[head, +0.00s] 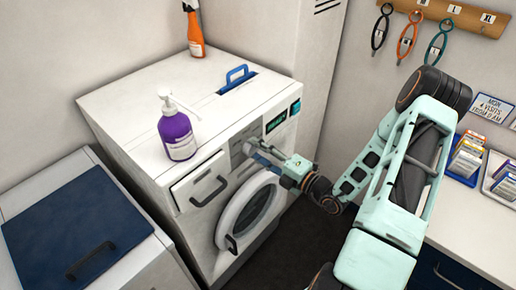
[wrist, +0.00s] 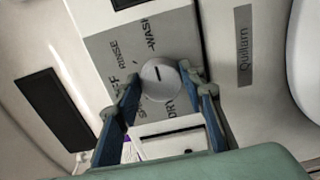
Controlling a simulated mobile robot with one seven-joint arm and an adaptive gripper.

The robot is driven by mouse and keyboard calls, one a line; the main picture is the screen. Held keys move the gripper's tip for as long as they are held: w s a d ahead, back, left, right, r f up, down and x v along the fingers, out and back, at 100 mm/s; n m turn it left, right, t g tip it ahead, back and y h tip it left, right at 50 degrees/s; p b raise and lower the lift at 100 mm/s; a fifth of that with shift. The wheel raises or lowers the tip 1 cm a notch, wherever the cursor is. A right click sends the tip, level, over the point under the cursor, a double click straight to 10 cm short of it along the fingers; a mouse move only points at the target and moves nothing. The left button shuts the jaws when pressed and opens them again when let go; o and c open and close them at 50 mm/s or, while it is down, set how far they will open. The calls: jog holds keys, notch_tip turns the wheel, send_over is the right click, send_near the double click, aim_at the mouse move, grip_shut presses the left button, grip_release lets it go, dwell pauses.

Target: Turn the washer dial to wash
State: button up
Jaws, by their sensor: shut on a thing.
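The white washer (head: 130,110) stands against the wall, with its round door (head: 245,212) shut. In the wrist view the round grey dial (wrist: 163,88) sits on a grey panel printed RINSE, WASH and DRY, with another word partly hidden by a finger. A short dark mark on the dial lies toward the WASH side (wrist: 152,35). My gripper (head: 257,155) reaches the washer's front panel. In the wrist view my gripper (wrist: 162,95) has a finger on each side of the dial and is shut on it. The head view hardly shows the dial.
A purple pump bottle (head: 177,137), an orange spray bottle (head: 194,30) and a blue handle (head: 237,76) are on the washer top. A drawer (head: 203,185) is left of the panel. A blue-lidded bin (head: 75,235) stands left; a counter (head: 470,215) stands right.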

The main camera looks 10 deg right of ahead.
dwell(0.4)
jog(key=o, duration=1.1)
jog(key=shift+o, duration=0.2)
jog(key=v, duration=1.2)
jog(key=shift+a, duration=0.1)
